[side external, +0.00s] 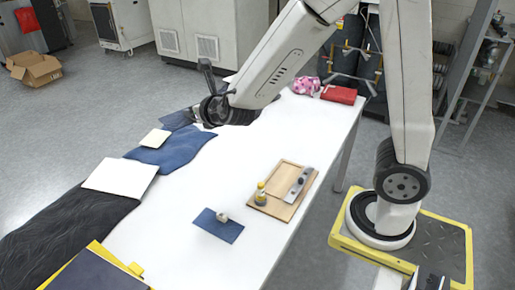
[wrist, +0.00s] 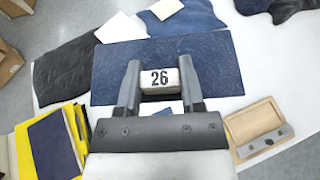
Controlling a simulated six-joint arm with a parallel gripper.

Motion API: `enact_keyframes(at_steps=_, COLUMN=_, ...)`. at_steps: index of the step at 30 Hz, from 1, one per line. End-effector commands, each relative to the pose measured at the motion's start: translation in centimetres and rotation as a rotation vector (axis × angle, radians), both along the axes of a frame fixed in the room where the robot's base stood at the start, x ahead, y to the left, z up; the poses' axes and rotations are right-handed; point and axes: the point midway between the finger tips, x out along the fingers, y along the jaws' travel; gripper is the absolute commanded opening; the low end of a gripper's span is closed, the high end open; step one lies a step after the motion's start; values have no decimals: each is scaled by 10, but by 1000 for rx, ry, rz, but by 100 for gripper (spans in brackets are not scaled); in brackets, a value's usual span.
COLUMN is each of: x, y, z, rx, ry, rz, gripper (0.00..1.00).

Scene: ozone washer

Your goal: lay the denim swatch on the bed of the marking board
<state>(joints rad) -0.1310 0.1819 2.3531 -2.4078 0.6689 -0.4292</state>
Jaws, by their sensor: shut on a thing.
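My gripper (wrist: 159,72) is shut on a pale block marked 26. The block sits on a dark blue denim swatch (wrist: 112,72), which spreads out flat beyond the fingers in the wrist view. In the side view my gripper (side external: 196,115) is over the far left edge of the table, with part of the dark swatch (side external: 176,121) showing beside it. The wooden marking board (side external: 270,204) lies on the table to the right, apart from the swatch, with a metal bar (side external: 298,185) along its right side. The board (wrist: 252,121) is at lower right in the wrist view.
A smaller blue swatch (side external: 218,231) with a pale block lies left of the board. Blue cloth (side external: 184,149), black cloth (side external: 60,235) and yellow folders (side external: 95,254) line the left. The table centre (side external: 240,160) is clear.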

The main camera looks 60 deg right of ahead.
Motion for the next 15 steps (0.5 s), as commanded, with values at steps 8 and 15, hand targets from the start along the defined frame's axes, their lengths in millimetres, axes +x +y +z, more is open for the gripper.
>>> enact_keyframes(at_steps=8, x=5, y=-63, z=-31, rx=-12, ry=9, rz=-143, gripper=0)
enact_keyframes(at_steps=15, x=-3, y=-140, z=-70, rx=-22, ry=14, rz=-311, gripper=0)
